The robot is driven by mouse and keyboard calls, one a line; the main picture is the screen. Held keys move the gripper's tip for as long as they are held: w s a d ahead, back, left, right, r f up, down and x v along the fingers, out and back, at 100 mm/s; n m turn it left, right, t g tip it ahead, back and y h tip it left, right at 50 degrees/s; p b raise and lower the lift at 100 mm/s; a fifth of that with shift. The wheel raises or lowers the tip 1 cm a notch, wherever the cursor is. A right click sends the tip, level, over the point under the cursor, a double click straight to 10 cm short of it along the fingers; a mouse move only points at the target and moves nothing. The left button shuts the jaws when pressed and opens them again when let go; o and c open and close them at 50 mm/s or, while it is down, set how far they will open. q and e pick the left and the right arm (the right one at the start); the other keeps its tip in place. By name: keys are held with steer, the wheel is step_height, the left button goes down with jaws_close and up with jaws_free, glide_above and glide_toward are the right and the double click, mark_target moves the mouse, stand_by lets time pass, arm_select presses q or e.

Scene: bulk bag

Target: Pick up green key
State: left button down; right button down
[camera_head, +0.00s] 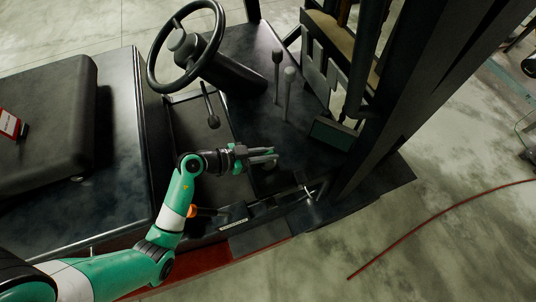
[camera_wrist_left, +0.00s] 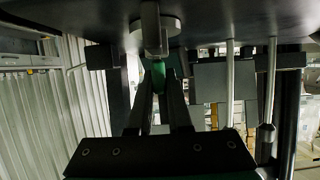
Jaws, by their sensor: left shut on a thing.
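In the wrist view the small green key (camera_wrist_left: 158,70) shows between the fingertips of my left gripper (camera_wrist_left: 160,80). It sits right at a round grey fitting (camera_wrist_left: 155,32) on a dark panel, and I cannot tell whether it is still seated there. My left gripper (camera_head: 273,156) is shut on the key. In the head view it reaches from the left over the dark floor of a forklift, below the levers, and the key cannot be made out there. My right gripper is in neither view.
The steering wheel (camera_head: 187,46) and two upright levers (camera_head: 289,83) stand beyond my left gripper. A black seat (camera_head: 48,125) is at the left. The dark mast (camera_head: 415,90) rises at the right. A red hose (camera_head: 440,218) lies on the concrete floor.

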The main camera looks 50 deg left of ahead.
mark_target(268, 153)
arm_select(q)
steer(key=shift+r, duration=0.1)
stand_by(0.3)
steer(key=shift+r+p, duration=0.35)
steer(key=shift+p, duration=0.05)
step_height(268, 153, up, 3)
steer(key=shift+f+p, duration=0.2)
steer(key=shift+p, duration=0.7)
steer(key=s+d+r+p, duration=0.7)
steer(key=s+d+r, duration=0.2)
steer(key=d, duration=0.1)
steer(key=shift+s+r+p, duration=0.25)
steer(key=shift+s+p, duration=0.05)
steer(key=shift+s, duration=0.05)
